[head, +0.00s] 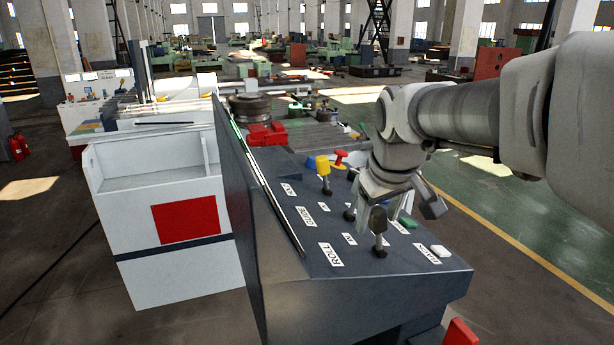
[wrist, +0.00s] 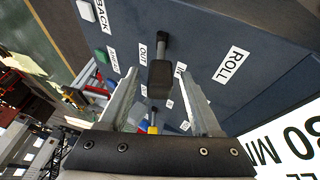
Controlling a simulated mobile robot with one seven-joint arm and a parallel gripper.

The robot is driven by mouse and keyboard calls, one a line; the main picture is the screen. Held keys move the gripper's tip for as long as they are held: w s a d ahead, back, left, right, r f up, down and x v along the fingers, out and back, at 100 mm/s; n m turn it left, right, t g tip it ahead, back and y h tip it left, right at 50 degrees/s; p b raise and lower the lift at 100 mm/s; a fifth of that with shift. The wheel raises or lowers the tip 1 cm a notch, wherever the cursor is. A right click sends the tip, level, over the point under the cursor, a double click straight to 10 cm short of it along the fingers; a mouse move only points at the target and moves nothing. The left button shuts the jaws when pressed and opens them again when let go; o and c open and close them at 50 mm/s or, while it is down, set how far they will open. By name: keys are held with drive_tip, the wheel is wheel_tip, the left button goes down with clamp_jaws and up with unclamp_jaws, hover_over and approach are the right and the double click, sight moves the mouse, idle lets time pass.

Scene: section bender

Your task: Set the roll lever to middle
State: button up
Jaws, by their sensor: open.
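The roll lever (head: 378,222) has a black block-shaped knob on a metal stem and rises from the dark sloping panel beside the ROLL label (head: 330,254). It looks nearly upright in the head view; its exact setting is hard to tell. In the wrist view the roll lever (wrist: 160,76) shows between the fingertips, with the OUT label (wrist: 143,58) and IN label (wrist: 180,70) on either side. My gripper (head: 398,205) is open, pointing down at the panel just behind the knob. The gripper (wrist: 158,88) shows a gap on both sides of the lever.
A second black-knobbed lever (head: 349,213) stands behind, partly hidden by my gripper. A yellow knob (head: 323,165) and a red knob (head: 340,156) are farther back. A green button (head: 407,222) and a white button (head: 440,250) sit at the panel's right edge. A white cabinet (head: 130,260) stands left.

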clamp_jaws()
idle(0.3)
idle(1.1)
